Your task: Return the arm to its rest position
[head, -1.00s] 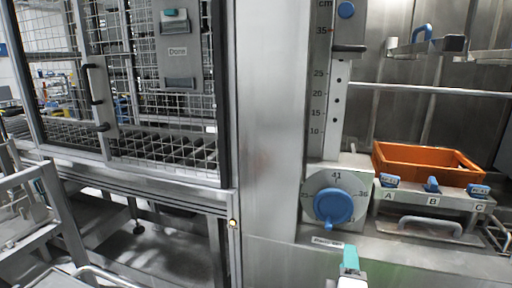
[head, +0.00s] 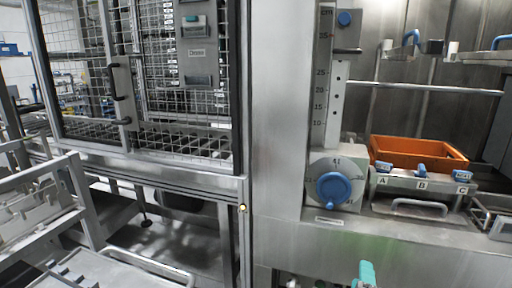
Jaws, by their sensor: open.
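A teal-tipped part of my gripper (head: 365,273) shows at the bottom edge of the head view, right of centre. It is in front of the steel panel below the blue dial, apart from everything and with nothing seen in it. The rest of my gripper and most of my arm are cut off by the lower edge, so the arm's full pose is hidden.
A wire-mesh door (head: 150,75) stands at left. A blue dial (head: 333,188) sits below a scale on the steel post. An orange crate (head: 418,153) stands right, behind blue levers A, B and C. A grey frame (head: 82,195) stands at lower left.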

